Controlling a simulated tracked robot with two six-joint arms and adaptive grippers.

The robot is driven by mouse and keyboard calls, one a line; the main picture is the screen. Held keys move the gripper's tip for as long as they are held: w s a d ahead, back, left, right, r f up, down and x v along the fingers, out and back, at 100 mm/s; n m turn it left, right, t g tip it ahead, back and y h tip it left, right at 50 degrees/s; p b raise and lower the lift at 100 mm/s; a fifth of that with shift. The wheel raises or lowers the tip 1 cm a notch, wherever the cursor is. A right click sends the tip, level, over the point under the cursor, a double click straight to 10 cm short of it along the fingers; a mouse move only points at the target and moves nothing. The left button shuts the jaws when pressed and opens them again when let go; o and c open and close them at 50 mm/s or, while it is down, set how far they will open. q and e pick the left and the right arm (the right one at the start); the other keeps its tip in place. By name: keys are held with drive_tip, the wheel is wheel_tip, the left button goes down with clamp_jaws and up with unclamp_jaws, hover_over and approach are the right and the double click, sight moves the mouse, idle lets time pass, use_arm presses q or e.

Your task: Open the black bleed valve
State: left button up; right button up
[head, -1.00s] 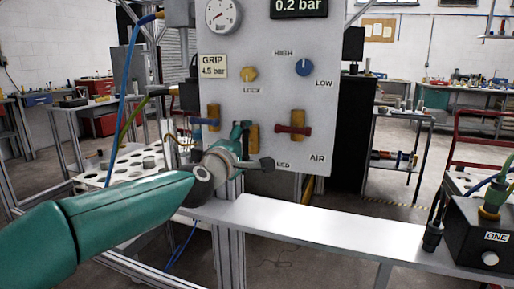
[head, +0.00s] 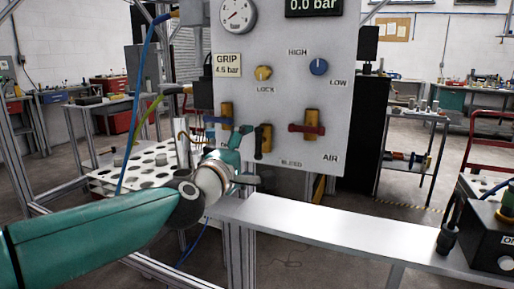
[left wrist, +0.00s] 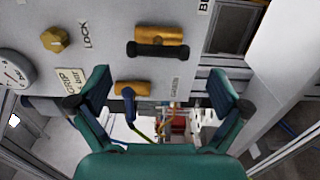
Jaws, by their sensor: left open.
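The black bleed valve has a brass body (head: 268,133) and a black handle (head: 259,143) above the BLEED label on the grey panel. In the left wrist view the black handle (left wrist: 160,50) lies lengthwise along the brass body (left wrist: 162,34), parallel to it. My left gripper (head: 243,158) is open just in front and to the left of the valve. In the left wrist view my left gripper's fingers (left wrist: 160,78) are spread, empty and apart from the handle. The display (head: 313,5) reads 0.0 bar. My right gripper is not in view.
A red-handled AIR valve (head: 307,128) sits to the right, and a blue-handled valve (head: 226,112) to the left. A yellow LOCK knob (head: 263,73) and blue knob (head: 318,67) are above. A metal beam (head: 330,222) runs below. A white holed rack (head: 105,184) stands left.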

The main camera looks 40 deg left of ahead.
use_arm(q)
drive_tip(key=v, duration=0.5)
drive_tip(key=shift+s, duration=0.15)
drive_tip(key=shift+f, duration=0.1)
